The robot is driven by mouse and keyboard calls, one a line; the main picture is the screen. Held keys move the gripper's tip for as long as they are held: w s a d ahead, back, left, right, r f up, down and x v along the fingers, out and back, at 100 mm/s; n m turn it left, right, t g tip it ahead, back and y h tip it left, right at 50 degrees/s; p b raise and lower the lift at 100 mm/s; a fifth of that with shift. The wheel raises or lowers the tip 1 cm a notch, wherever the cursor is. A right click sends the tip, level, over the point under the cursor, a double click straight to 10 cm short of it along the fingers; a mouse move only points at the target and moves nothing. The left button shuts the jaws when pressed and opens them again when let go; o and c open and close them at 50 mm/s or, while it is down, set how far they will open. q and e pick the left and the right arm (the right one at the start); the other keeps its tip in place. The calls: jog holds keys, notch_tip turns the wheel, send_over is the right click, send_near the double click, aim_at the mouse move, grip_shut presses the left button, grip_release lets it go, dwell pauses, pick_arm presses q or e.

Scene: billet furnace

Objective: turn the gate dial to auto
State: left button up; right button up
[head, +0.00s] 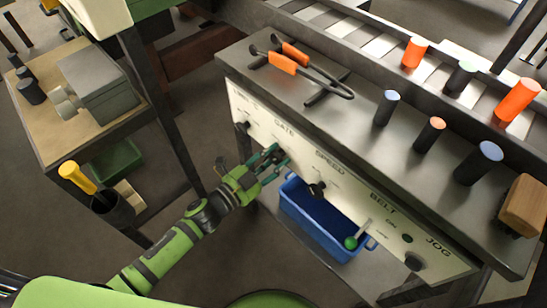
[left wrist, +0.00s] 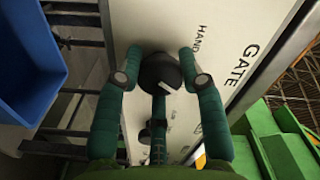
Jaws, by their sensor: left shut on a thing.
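The gate dial (left wrist: 160,72) is a round black knob with a short white mark, on a cream panel (left wrist: 225,35) lettered GATE. In the head view the dial (head: 281,156) sits below the GATE lettering, partly covered by my fingers. My left gripper (head: 272,160) is shut on the dial, with dark green fingers at its sides; it also shows in the left wrist view (left wrist: 161,76). My right gripper is not in view.
A speed knob (head: 317,189) and a green-tipped belt lever (head: 352,241) are further right on the panel. A blue bin (head: 318,222) is below it. Tongs (head: 300,66) and several cylinders lie or stand on the bench top. A wooden side table (head: 48,133) is at left.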

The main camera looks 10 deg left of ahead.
pick_arm(q)
jog(key=o, duration=1.2)
jog(key=shift+f, duration=0.1)
jog(key=shift+c, duration=0.2)
jog(key=v, duration=1.2)
jog(key=shift+a, duration=0.1)
